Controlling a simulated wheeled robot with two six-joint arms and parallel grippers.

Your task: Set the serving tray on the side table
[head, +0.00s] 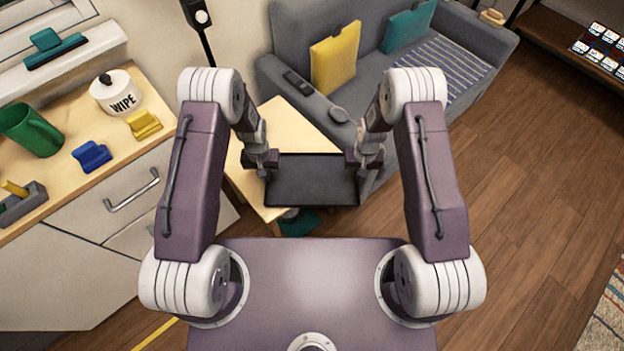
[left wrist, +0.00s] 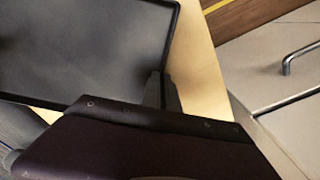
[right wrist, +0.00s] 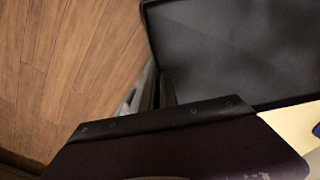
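The serving tray (head: 312,188) is black, flat and rectangular, and looks empty. In the head view it spans between my two grippers over the front part of the light wooden side table (head: 292,124). My left gripper (head: 268,164) is at the tray's left end, its fingers shut on the rim; the tray fills much of the left wrist view (left wrist: 85,45). My right gripper (head: 357,160) is shut on the rim at the right end, and the tray also shows in the right wrist view (right wrist: 235,50). I cannot tell whether the tray touches the tabletop.
A grey sofa (head: 350,75) stands behind and right of the table, its armrest beside it, with a remote (head: 298,82) on the armrest. A cabinet (head: 110,200) with a wooden top is at the left. Open wooden floor (head: 530,180) lies at the right.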

